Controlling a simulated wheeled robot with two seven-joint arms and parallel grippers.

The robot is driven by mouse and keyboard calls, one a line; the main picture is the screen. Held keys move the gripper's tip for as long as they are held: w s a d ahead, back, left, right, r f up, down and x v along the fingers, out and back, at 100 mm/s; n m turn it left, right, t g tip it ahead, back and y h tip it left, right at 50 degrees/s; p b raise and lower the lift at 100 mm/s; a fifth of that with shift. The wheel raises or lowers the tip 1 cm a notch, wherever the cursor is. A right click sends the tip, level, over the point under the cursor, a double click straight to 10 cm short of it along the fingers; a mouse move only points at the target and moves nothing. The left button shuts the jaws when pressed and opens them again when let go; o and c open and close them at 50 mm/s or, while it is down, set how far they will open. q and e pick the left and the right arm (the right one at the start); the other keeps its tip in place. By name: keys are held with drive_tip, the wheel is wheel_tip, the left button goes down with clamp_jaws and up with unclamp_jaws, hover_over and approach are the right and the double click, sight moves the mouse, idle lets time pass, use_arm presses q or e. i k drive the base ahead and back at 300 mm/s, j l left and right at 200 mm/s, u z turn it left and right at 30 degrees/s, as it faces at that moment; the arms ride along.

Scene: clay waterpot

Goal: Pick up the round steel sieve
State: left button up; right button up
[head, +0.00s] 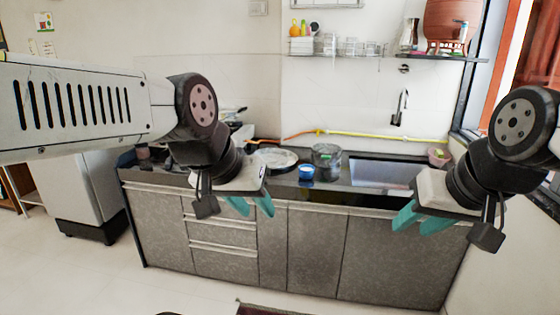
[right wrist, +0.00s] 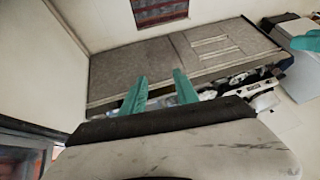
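A round, shallow, pale metallic disc (head: 276,158), which looks like the round steel sieve, lies on the dark counter (head: 385,205) left of the middle in the head view. Its mesh is too small to make out, and its near edge is close behind my left gripper in the picture. My left gripper (head: 252,207) has its teal fingers apart and empty, in front of the counter. My right gripper (head: 420,222) is open and empty in front of the counter's right part. Its spread fingers also show in the right wrist view (right wrist: 160,92).
A dark grey pot (head: 326,161) and a small blue-and-white bowl (head: 306,172) stand right of the disc. A wall shelf (head: 385,57) holds dishes and a large clay pot (head: 452,22).

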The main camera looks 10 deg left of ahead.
sight(270, 152)
drive_tip(key=i+j+u, duration=0.2)
drive_tip(key=i+j, duration=0.25)
drive_tip(key=i+j+u, duration=0.2)
drive_tip(key=i, duration=0.4)
drive_tip(key=i+j+u, duration=0.2)
drive_tip(key=i+j, duration=0.15)
drive_tip(key=i, duration=0.2)
drive_tip(key=i+j+u, duration=0.15)
drive_tip(key=i, duration=0.45)
drive_tip(key=i+j+u, duration=0.2)
drive_tip(key=i, duration=0.4)
drive_tip(key=l, duration=0.1)
